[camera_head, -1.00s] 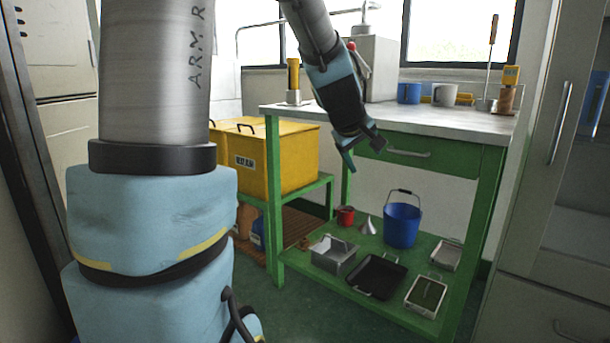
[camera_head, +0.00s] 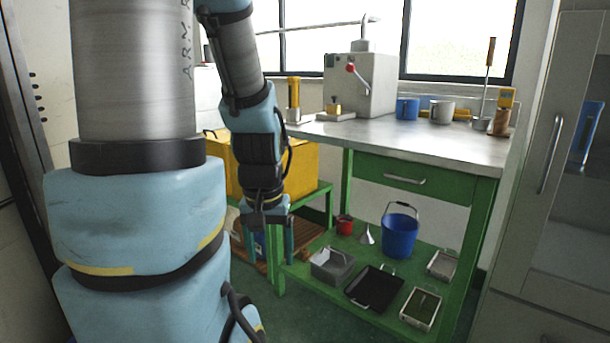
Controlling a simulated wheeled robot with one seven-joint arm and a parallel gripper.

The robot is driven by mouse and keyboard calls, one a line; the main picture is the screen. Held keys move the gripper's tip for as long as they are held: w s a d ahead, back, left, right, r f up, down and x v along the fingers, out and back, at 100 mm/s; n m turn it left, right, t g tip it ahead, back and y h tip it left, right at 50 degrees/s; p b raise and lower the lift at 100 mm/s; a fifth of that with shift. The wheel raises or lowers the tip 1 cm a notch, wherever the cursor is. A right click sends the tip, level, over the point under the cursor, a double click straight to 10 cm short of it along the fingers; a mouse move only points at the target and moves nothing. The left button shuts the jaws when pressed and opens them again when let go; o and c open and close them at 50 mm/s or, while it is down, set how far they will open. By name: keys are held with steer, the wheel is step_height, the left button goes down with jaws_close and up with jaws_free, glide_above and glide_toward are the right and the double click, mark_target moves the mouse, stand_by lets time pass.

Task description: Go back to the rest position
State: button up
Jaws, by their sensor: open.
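My gripper (camera_head: 268,245) hangs pointing down left of the green workbench (camera_head: 468,185), in front of the yellow box (camera_head: 310,172) and its green stand. Its two fingers are spread apart with nothing seen between them. My arm comes down from the top of the picture, and its large links fill the left side. The gripper is apart from the things on the bench, as far as this view shows.
The lower shelf holds a blue bucket (camera_head: 399,235), a black tray (camera_head: 374,288) and a grey metal box (camera_head: 331,268). A cabinet (camera_head: 545,215) stands at the right.

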step_height(320, 180, up, 22)
steer(key=p, duration=1.9)
steer(key=shift+p, duration=0.3)
